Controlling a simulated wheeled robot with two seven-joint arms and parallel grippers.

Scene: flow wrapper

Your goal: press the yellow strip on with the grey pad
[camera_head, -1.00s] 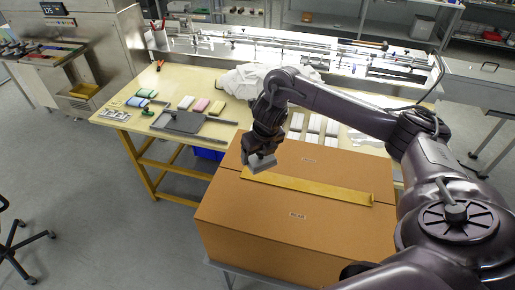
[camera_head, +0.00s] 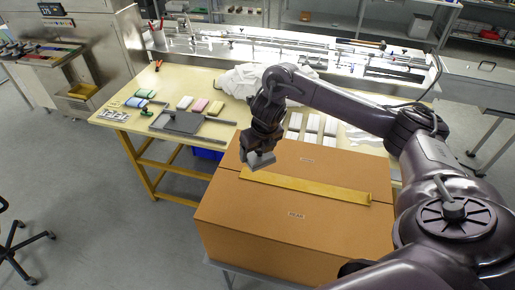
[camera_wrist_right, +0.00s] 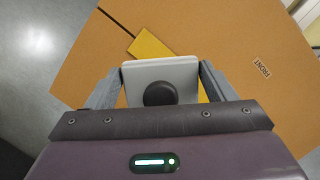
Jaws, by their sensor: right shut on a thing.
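The yellow strip (camera_head: 310,187) lies along the seam on top of the large brown cardboard box (camera_head: 275,218). In the right wrist view, the strip's end (camera_wrist_right: 149,46) shows beyond the pad. My right gripper (camera_head: 259,152) is shut on the grey pad (camera_head: 261,161), which it holds over the strip's left end. The pad also shows between the fingers in the right wrist view (camera_wrist_right: 160,72), with a round black knob on its back. I cannot tell whether the pad touches the strip. My left gripper does not show.
A yellow-framed table (camera_head: 170,97) behind the box holds coloured blocks, a grey tray (camera_head: 181,122) and white packs. A lit machine bed (camera_head: 290,45) runs behind it.

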